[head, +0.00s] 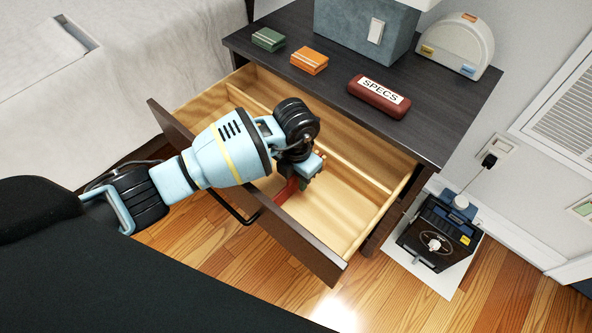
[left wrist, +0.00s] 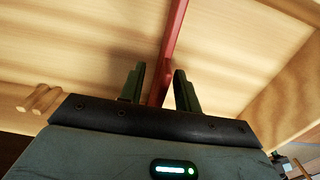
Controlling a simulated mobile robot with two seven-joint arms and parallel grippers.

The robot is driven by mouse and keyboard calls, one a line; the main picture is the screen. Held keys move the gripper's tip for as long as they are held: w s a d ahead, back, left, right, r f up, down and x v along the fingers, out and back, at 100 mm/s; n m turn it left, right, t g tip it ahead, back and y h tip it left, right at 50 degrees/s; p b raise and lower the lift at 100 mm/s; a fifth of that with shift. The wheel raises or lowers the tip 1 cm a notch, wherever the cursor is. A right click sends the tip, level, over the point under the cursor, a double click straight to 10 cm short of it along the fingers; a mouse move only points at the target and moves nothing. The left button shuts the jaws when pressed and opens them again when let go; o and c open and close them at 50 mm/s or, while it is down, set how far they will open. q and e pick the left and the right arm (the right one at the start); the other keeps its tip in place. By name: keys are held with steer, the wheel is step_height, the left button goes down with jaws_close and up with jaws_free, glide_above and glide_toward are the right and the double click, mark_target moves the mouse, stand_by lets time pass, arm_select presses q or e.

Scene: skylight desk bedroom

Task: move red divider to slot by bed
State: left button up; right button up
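The red divider (head: 288,190) is a thin upright strip inside the open wooden drawer (head: 330,203). It is partly hidden under my left gripper (head: 304,176) in the head view. In the left wrist view the divider (left wrist: 175,35) runs from the top edge down between the two dark fingers of my left gripper (left wrist: 159,85). The fingers stand apart, one on each side of the divider. A gap shows on the left side; contact on the right side is unclear. The drawer's bed-side end (head: 205,97) shows at left, but its slot is hard to make out. My right gripper is out of view.
The dark nightstand top (head: 440,115) bears a green box (head: 268,39), an orange box (head: 309,61), a red SPECS case (head: 379,96) and a lamp base. The bed (head: 140,60) is at left. A black device (head: 437,235) stands on the floor at right.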

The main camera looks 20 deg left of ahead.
arm_select(q)
jaws_close()
steer(key=shift+r, duration=0.1)
stand_by(0.3)
steer(key=shift+r+p, duration=0.7)
steer(key=shift+r, duration=0.05)
steer(key=shift+r+p, duration=0.9)
steer(key=shift+r, duration=0.15)
steer(key=shift+r+p, duration=1.45)
steer(key=shift+r, duration=0.3)
steer(key=shift+r+p, duration=0.4)
steer(key=shift+r, duration=0.15)
